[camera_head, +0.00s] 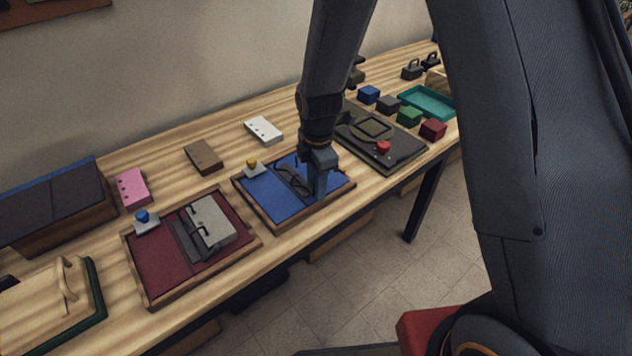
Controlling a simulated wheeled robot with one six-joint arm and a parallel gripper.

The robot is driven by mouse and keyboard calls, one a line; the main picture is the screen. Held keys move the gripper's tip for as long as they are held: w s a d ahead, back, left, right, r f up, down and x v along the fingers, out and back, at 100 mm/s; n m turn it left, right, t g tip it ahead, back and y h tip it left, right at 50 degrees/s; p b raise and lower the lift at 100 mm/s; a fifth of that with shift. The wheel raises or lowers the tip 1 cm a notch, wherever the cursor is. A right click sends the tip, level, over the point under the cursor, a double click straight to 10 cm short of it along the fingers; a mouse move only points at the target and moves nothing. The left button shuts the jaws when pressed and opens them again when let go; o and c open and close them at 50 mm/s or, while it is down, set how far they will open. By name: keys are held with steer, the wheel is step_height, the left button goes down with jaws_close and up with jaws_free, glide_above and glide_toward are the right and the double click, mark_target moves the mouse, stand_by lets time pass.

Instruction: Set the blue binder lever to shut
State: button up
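The blue binder (270,201) lies open on the table in a wooden frame. A dark metal mechanism (296,178) runs along its middle; my gripper hides part of it, and I cannot tell whether its rings are open or closed. A small block with a yellow knob (251,164) sits at the binder's far left corner. My gripper (319,190) points down over the right half of the binder, close to its surface. I cannot tell whether it touches anything. The finger gap does not show from this side.
To the left lies a maroon binder (155,252) with a grey block and a blue knob. To the right is a dark binder (405,149) with a red knob (383,147). A white block (263,130) and a brown block (203,157) stand behind. Coloured blocks and a teal tray (428,103) are farther right.

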jaws_close()
steer(key=shift+w+d+y+b, duration=0.15)
steer(key=shift+y+b, duration=0.15)
steer(key=shift+w+d+f+g+y+b, duration=0.1)
steer(key=shift+w+d+g+y+b, duration=0.05)
steer(key=shift+g+y+b, duration=0.3)
steer(key=b, duration=0.1)
steer(key=y+b, duration=0.1)
steer(key=b, duration=0.1)
steer(key=shift+w+d+f+g, duration=0.2)
steer(key=shift+d+f+g, duration=0.05)
steer(key=shift+g, duration=0.1)
steer(key=y+b, duration=0.1)
steer(key=b, duration=0.1)
steer(key=g+y+b, duration=0.1)
steer(key=b, duration=0.1)
steer(key=shift+w+d+f, duration=0.1)
steer(key=shift+d, duration=0.15)
steer(key=shift+g, duration=0.3)
steer(key=shift+y, duration=0.25)
